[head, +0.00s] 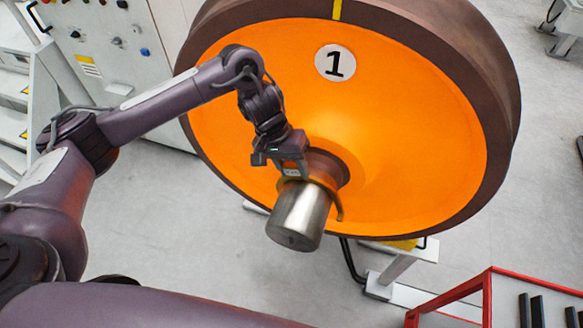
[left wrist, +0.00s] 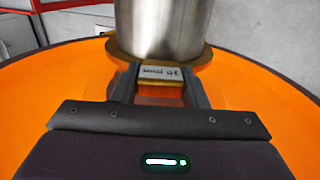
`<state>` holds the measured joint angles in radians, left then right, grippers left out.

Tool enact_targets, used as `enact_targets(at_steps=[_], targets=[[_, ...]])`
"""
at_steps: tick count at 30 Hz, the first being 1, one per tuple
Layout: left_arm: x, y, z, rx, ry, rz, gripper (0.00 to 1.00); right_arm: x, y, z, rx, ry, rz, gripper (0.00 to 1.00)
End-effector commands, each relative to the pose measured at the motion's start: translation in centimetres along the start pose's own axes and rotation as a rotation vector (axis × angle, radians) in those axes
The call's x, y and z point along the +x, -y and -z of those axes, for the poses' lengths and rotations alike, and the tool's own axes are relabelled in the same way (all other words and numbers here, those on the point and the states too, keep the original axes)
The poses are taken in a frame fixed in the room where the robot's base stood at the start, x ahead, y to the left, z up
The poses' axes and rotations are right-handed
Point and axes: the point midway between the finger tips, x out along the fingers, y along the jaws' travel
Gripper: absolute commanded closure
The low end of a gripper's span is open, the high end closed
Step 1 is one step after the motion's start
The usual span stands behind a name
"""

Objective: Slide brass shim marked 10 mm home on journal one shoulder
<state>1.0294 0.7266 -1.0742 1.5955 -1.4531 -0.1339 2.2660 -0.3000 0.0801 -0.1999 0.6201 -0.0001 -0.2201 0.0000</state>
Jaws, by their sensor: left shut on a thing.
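The wheel (head: 420,130) has an orange face with a round "1" plate (head: 335,63). A bare steel journal (head: 298,215) juts from its hub, with a dark brown shoulder (head: 328,168) behind it. A thin brass shim (head: 339,207) curves around the journal near the shoulder; I cannot tell whether it touches the shoulder. My left gripper (head: 290,174) is shut on the shim's grip block. In the left wrist view, my left gripper (left wrist: 158,85) holds this block, whose "mm" marking has unclear digits, and the journal (left wrist: 163,28) rises beyond. My right gripper is not in view.
A grey control cabinet (head: 110,50) stands behind at the left. A red-edged rack (head: 487,300) with dark bars stands at the lower right. A pale stand foot (head: 385,282) is on the floor below the wheel. Open floor lies at the right.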

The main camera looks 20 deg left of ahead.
Motion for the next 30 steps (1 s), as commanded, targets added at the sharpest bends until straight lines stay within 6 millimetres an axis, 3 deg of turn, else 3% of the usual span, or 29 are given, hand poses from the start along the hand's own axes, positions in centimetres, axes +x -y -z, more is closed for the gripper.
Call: enact_targets(at_steps=[30], targets=[[-0.1,-0.1,2.6,0.001,-0.001,-0.001,0.86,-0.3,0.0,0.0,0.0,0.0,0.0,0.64]])
